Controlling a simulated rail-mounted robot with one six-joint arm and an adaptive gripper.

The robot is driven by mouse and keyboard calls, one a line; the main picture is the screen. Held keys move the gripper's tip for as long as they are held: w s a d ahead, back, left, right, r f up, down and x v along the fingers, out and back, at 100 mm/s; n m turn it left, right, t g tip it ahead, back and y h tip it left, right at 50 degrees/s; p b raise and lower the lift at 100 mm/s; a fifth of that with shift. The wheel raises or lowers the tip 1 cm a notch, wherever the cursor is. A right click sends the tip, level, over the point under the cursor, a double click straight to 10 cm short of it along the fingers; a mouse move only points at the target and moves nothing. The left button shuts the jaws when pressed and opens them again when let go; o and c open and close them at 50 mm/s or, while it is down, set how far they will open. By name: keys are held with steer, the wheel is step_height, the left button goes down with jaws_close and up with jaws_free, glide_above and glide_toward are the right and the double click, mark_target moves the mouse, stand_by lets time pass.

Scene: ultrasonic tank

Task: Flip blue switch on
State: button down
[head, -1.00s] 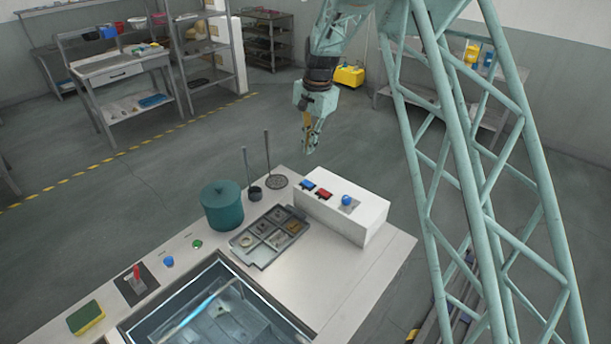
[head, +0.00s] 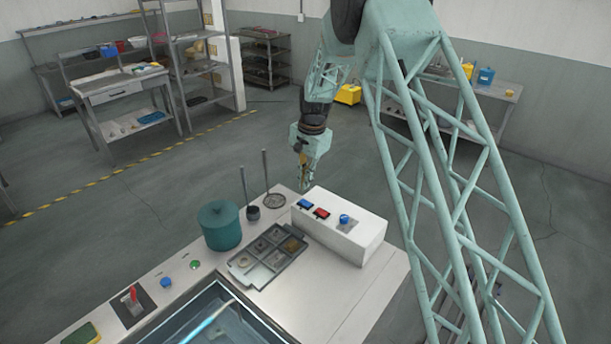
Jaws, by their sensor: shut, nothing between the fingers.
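The blue switch (head: 305,204) is a small blue rocker on top of the white control box (head: 340,236), at the box's left end. A red switch (head: 322,213) sits beside it to the right, and a blue round knob (head: 344,219) is further right. My gripper (head: 304,187) is shut and empty, pointing down. In the picture it appears just above the blue switch, near the box's back left corner. I cannot tell its exact height or whether it touches the box. The switch's on or off position is too small to make out.
Left of the box are a sectioned tray (head: 267,256), a teal lidded pot (head: 219,226) and two upright rods with bases (head: 253,212). A tank (head: 215,318) with a green button (head: 195,265), a blue knob (head: 166,283) and a red lever (head: 132,295) is in front. The bench's right side is clear.

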mark_target(303, 200)
steer(key=shift+w+a+f+p, duration=0.1)
steer(key=shift+f+p, duration=0.1)
steer(key=shift+f, duration=0.85)
steer(key=shift+w+a+f+p, duration=0.1)
steer(key=shift+a+f+p, duration=0.1)
steer(key=shift+f, duration=0.85)
steer(key=shift+a+f+p, duration=0.1)
steer(key=shift+f+p, duration=0.1)
steer(key=shift+f, duration=0.85)
steer(key=shift+w+d+f, duration=0.1)
steer(key=shift+d+f, duration=0.1)
